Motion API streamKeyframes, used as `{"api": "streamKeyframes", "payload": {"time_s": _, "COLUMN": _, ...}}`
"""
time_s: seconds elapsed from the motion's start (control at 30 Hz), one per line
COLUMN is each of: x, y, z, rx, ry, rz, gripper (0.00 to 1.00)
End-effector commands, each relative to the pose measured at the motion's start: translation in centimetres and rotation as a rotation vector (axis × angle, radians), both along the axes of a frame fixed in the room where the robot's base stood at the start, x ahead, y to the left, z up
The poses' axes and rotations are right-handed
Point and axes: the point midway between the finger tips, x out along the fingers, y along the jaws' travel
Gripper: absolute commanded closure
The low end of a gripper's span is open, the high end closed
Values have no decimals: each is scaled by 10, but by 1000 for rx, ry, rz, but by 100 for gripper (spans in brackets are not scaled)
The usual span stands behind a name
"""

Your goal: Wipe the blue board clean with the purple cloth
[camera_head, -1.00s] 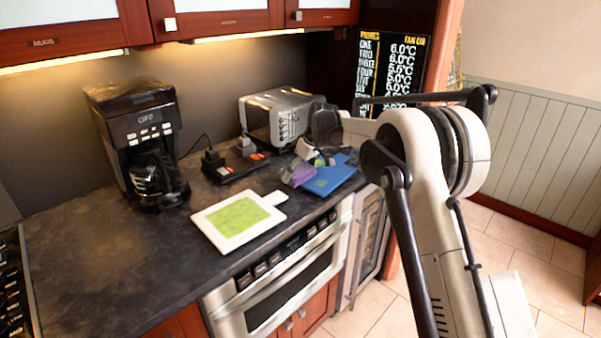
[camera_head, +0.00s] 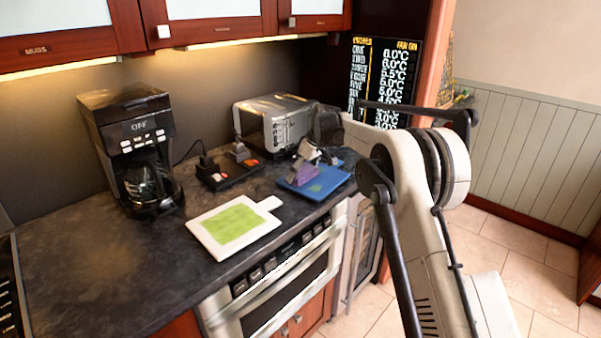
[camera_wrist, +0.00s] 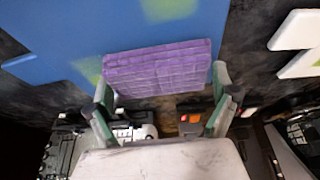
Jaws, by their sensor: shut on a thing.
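In the wrist view the board (camera_wrist: 60,40) fills the upper left and carries green marks at the top and near the cloth. The purple cloth (camera_head: 303,174) is a thick block in my gripper (camera_head: 310,158), over the left part of the board. In the wrist view the cloth (camera_wrist: 158,68) sits between the fingertips of my gripper (camera_wrist: 160,95). I cannot tell whether the cloth touches the board. The board under the cloth is hidden.
A white board (camera_head: 204,238) with a green patch lies to the left on the counter. A black tray (camera_head: 228,174) with small items is behind it. A silver toaster (camera_head: 275,124) and a coffee maker (camera_head: 135,150) stand at the back. The counter's front left is clear.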

Motion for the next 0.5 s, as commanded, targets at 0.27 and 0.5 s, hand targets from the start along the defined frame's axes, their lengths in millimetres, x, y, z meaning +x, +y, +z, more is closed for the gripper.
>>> {"api": "streamKeyframes", "payload": {"time_s": 0.27, "x": 14, "y": -10, "z": 0, "rx": 0, "ry": 0, "rz": -2, "gripper": 41}}
{"api": "streamKeyframes", "payload": {"time_s": 0.5, "x": 19, "y": -13, "z": 0, "rx": 0, "ry": 0, "rz": -1, "gripper": 41}}
